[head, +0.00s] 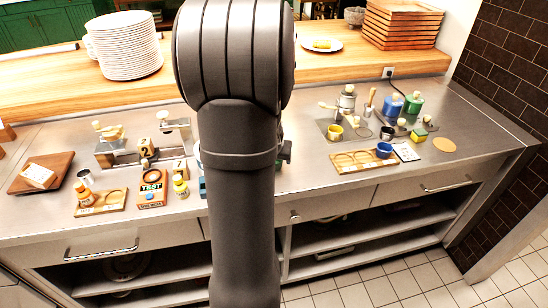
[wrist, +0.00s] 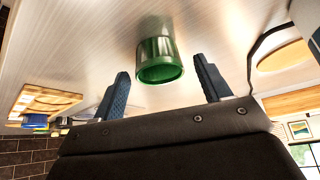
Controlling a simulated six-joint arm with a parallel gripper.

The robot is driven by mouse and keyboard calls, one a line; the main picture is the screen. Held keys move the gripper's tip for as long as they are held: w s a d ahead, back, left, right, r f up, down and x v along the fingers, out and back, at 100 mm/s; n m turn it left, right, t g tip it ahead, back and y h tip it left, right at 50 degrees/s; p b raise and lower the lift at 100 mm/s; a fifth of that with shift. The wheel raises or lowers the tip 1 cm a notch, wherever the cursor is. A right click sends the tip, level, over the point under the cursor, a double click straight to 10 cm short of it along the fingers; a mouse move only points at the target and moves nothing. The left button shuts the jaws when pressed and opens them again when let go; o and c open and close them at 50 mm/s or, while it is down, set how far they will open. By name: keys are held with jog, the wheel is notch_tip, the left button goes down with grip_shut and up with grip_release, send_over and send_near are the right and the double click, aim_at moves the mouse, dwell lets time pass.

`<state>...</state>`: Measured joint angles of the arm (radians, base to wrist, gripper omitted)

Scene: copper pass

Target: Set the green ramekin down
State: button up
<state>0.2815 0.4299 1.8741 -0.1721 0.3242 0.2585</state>
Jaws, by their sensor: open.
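The green ramekin (wrist: 160,62) stands on the bare steel counter in the wrist view, its open rim facing my camera. It appears to rest on the metal, with a reflection beside its base. My gripper (wrist: 160,66) is open, with one dark blue finger on each side of the ramekin and a visible gap on both sides. In the head view my own arm hides the ramekin and most of my gripper.
A wooden board with round recesses (head: 350,163) holds a blue ramekin (head: 384,150) at its right end. A yellow cup (head: 335,132) stands behind it. Small bottles and a test box (head: 152,190) are on the left. Counter around the green ramekin looks clear.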

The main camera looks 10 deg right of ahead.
jog(key=v, duration=1.2)
jog(key=shift+r, duration=0.2)
jog(key=x, duration=1.2)
jog(key=shift+f, duration=0.25)
jog(key=shift+r, duration=0.2)
